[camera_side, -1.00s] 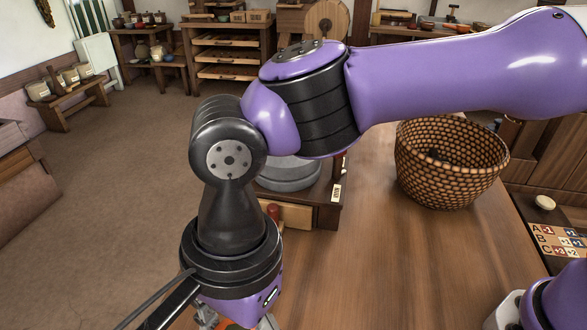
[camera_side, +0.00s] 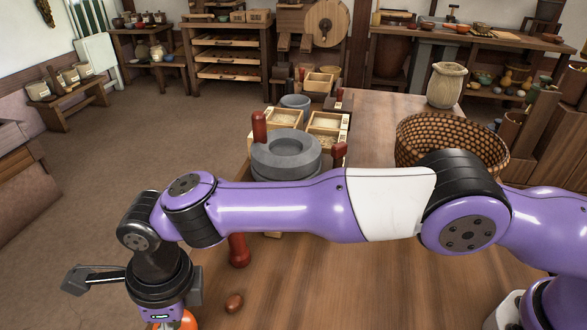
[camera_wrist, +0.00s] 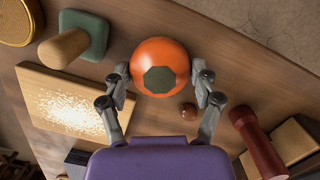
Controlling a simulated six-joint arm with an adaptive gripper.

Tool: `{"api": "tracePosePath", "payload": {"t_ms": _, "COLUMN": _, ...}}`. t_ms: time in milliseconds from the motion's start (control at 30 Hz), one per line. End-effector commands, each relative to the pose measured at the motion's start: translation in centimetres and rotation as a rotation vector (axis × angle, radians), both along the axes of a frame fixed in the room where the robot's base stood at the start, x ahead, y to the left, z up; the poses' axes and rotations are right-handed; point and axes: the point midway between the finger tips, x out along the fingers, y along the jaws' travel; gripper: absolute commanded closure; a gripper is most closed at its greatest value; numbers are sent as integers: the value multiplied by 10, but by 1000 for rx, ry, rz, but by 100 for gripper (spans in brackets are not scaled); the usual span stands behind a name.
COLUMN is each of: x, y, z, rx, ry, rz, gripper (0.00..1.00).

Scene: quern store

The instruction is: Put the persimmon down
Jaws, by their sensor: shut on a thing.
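The persimmon (camera_wrist: 160,55) is a round orange fruit with a dark green calyx facing the wrist camera. My gripper (camera_wrist: 162,80) is shut on it, one finger on each side. In the side view only a part of the persimmon (camera_side: 188,321) shows at the bottom edge, under my wrist. Its underside is hidden, so I cannot tell whether it touches the wooden table (camera_side: 330,290).
A small brown nut (camera_wrist: 188,110) lies close beside the persimmon. A dark red handle (camera_wrist: 258,145), a board with pale grains (camera_wrist: 72,105) and a green-based wooden stamp (camera_wrist: 75,45) lie around. A stone quern (camera_side: 286,155) and woven basket (camera_side: 450,135) stand behind.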

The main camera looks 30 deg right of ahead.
Motion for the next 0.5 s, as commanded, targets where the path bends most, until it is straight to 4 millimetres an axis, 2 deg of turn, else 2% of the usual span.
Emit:
{"api": "tracePosePath", "payload": {"t_ms": 367, "x": 0, "y": 0, "z": -4, "rx": 1, "ry": -1, "rz": 2, "gripper": 73}}
{"api": "tracePosePath", "payload": {"t_ms": 400, "x": 0, "y": 0, "z": -4, "rx": 1, "ry": -1, "rz": 2, "gripper": 14}}
{"api": "tracePosePath", "payload": {"t_ms": 433, "x": 0, "y": 0, "z": -3, "rx": 1, "ry": -1, "rz": 2, "gripper": 0}}
{"api": "tracePosePath", "payload": {"t_ms": 500, "x": 0, "y": 0, "z": -3, "rx": 1, "ry": -1, "rz": 2, "gripper": 0}}
